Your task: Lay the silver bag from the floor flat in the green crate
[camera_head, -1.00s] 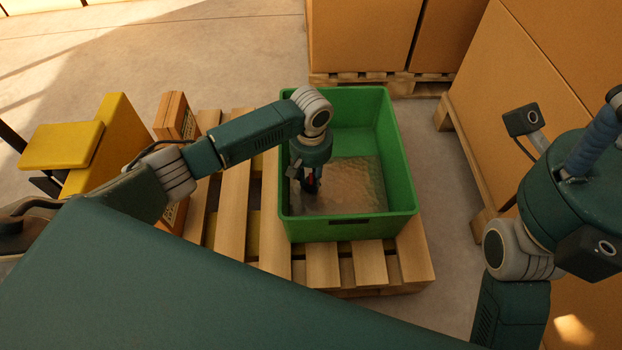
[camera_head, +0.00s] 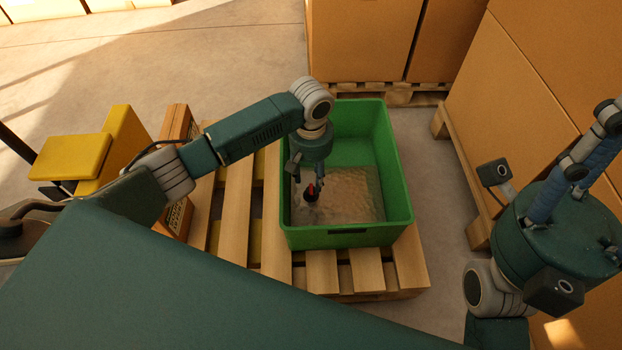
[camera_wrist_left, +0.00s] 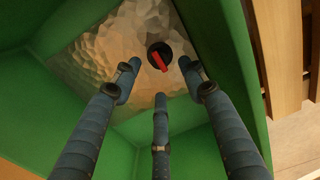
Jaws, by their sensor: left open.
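The silver bag (camera_head: 352,197) lies flat on the floor of the green crate (camera_head: 397,165), its crinkled surface tinted brown by the light. A black cap with a red part (camera_head: 311,193) sits on the bag, left of its middle. My left gripper (camera_head: 309,186) is inside the crate, above the cap, with its fingers apart and nothing between them. In the left wrist view, the bag (camera_wrist_left: 105,42) and the cap (camera_wrist_left: 158,56) show beyond the open fingers. My right gripper (camera_head: 592,150) is at the right edge, away from the crate; its fingertips are partly cut off.
The crate stands on a wooden pallet (camera_head: 235,205). A brown box (camera_head: 177,135) and a yellow object (camera_head: 70,157) stand to the left. Large cardboard boxes on pallets (camera_head: 360,40) stand behind and to the right (camera_head: 515,95). Concrete floor (camera_head: 425,150) is clear between them.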

